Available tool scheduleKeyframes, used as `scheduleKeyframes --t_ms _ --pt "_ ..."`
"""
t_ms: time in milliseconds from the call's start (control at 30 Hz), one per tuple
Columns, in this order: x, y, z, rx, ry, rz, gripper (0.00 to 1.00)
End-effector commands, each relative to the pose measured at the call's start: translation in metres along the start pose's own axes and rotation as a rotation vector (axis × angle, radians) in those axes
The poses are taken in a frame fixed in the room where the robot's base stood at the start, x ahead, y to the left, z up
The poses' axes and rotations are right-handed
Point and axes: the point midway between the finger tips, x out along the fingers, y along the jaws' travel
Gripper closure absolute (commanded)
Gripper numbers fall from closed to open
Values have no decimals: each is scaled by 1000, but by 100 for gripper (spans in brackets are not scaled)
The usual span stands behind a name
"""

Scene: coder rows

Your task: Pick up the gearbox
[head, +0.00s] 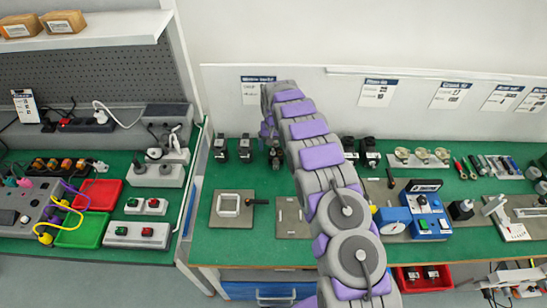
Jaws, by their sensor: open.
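Several small black units with metallic parts stand in a row at the back of the green bench; one of them looks like the gearbox, but I cannot tell which. Two units, the far-left one (220,150) and its neighbour (245,150), stand left of my arm. Two more, a unit (349,148) and another (370,152), stand right of it. My gripper (275,152) is open and points down at the back of the bench, just right of the left pair. Its fingers are small and dark here, and I cannot tell whether a unit stands between them.
A grey plate with a white square frame (229,205) and a flat plate (291,217) lie in front. A blue device (393,221) stands right of my arm. A white back panel (420,105) rises behind. Bare green bench shows between the units and plates.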

Motion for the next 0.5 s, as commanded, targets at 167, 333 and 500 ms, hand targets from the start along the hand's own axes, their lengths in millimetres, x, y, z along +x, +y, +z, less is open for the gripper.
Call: scheduleKeyframes --t_ms 167,333,500 --pt "30 2 -2 2 -3 -4 6" --pt "43 0 -2 1 -1 -2 6" --pt "42 -3 -2 1 0 1 6"
